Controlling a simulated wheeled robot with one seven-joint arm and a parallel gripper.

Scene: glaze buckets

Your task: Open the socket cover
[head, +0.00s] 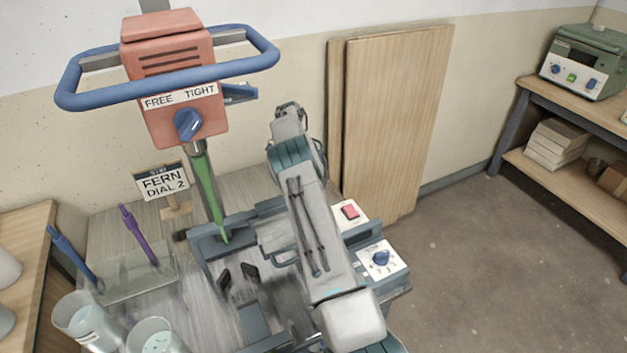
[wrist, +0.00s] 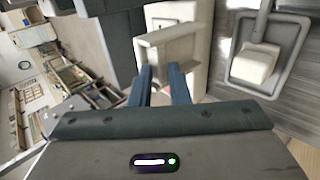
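In the wrist view, a cream, frame-like piece (wrist: 168,45) with a raised rim stands on a cream panel. It looks like the socket cover, but I cannot be sure. My gripper (wrist: 161,72) has its two dark blue fingers apart, just at the lower edge of this piece. I see a gap between the fingers and nothing held in it. I cannot tell whether the fingertips touch the piece. A red patch shows beside the right finger. In the head view, my own arm hides the cover, and I cannot make out my gripper for certain.
A white panel with a red switch (head: 350,211) and a dial panel (head: 380,260) are right of my arm. The mixer (head: 175,85) with a blue ring handle stands left. Two cups (head: 85,318) (head: 155,338) are at lower left. Boards lean behind; the right floor is clear.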

